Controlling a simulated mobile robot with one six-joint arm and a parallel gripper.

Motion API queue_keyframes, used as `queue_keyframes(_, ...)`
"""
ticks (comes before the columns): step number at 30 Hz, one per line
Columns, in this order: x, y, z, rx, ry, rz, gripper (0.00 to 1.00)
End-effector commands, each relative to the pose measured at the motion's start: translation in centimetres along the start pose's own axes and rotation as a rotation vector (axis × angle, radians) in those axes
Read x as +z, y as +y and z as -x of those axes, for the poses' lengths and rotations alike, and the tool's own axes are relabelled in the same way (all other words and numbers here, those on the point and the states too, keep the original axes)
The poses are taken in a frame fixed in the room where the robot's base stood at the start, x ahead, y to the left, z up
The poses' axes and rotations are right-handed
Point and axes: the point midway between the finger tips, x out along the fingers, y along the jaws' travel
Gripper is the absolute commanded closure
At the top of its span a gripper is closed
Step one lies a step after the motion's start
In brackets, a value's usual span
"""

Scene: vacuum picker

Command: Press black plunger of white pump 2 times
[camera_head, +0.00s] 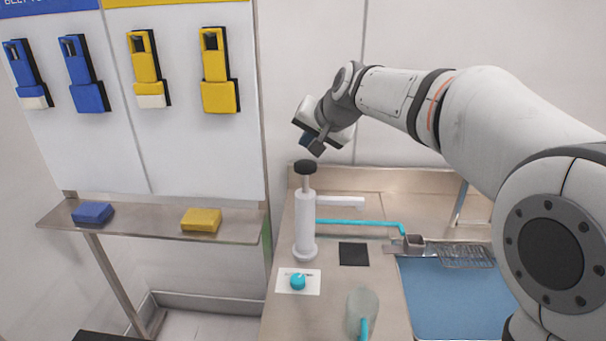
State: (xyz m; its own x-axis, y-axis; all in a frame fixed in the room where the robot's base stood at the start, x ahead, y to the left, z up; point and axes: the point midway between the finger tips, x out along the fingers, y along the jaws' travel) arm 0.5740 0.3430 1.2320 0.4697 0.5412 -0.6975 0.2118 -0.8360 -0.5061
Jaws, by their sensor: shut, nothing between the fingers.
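The white pump (305,222) stands upright on the metal counter, with a white spout pointing right. Its black plunger (305,167) is the round cap on top, raised on a short light rod above the body. My gripper (316,148) is shut and empty. It appears just above and slightly right of the plunger in the picture, with a small gap between them. I cannot tell the exact depth between gripper and plunger.
A teal tube (358,222) runs right from behind the pump. A black square (354,254), a white card with a teal knob (298,282) and a clear cup (362,309) lie in front. A blue basin (460,295) is right. A shelf (150,224) holds blue and yellow blocks.

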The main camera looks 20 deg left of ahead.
Motion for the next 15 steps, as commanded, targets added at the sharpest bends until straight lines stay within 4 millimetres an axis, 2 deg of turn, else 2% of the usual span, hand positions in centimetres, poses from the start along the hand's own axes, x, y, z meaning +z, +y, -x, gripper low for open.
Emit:
queue_keyframes(1, 0.68, 0.66, -0.95, 0.000, 0.000, 0.000, 1.00)
queue_keyframes(5, 1.21, 1.17, -1.71, -0.001, 0.000, 0.000, 1.00)
queue_keyframes(15, 1.33, 1.23, -1.86, -0.002, 0.000, 0.000, 1.00)
